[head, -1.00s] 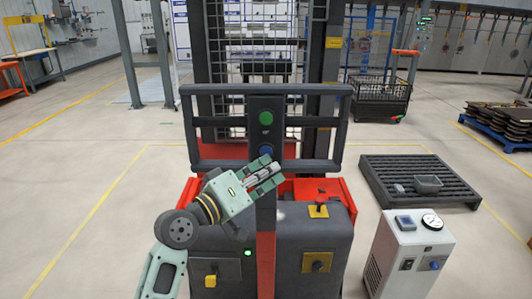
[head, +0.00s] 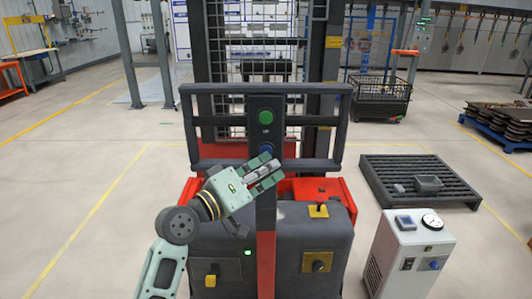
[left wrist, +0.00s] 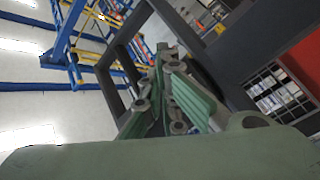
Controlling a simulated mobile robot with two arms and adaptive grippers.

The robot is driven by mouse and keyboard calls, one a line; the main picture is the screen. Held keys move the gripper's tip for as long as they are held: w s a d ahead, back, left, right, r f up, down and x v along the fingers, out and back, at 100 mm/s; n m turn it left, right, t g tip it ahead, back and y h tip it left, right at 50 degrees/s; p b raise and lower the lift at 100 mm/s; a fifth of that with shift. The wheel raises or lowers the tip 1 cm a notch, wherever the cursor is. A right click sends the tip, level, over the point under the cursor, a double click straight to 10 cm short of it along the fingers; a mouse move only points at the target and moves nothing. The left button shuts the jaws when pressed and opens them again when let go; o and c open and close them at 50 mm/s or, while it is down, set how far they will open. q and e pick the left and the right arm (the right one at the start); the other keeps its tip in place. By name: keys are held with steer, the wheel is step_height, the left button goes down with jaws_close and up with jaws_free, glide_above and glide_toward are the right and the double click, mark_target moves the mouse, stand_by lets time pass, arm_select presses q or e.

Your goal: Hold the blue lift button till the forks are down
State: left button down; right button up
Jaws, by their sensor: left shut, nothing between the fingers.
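The blue lift button (head: 266,150) sits on the dark control post of the red and dark grey stacker, below a green button (head: 266,117). Only part of the blue button shows above my left gripper. My left gripper (head: 275,166) is shut and empty, with its fingertips at the post just below and in front of the button. I cannot tell whether they touch it. In the left wrist view the green-padded fingers (left wrist: 175,100) are together beside the dark frame. The forks are hidden behind the stacker's body and mast. My right gripper is not in view.
A dark guard rail (head: 330,90) frames the post. A white unit with a gauge (head: 405,240) and a dark pallet (head: 420,180) stand at the right. The floor at the left is clear.

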arm_select(q)
steer(key=shift+w, duration=0.5)
stand_by(0.7)
steer(key=shift+s, duration=0.2)
stand_by(1.5)
steer(key=shift+s, duration=0.7)
steer(key=shift+p, duration=0.3)
steer(key=s+p, duration=0.2)
steer(key=s, duration=0.3)
stand_by(0.4)
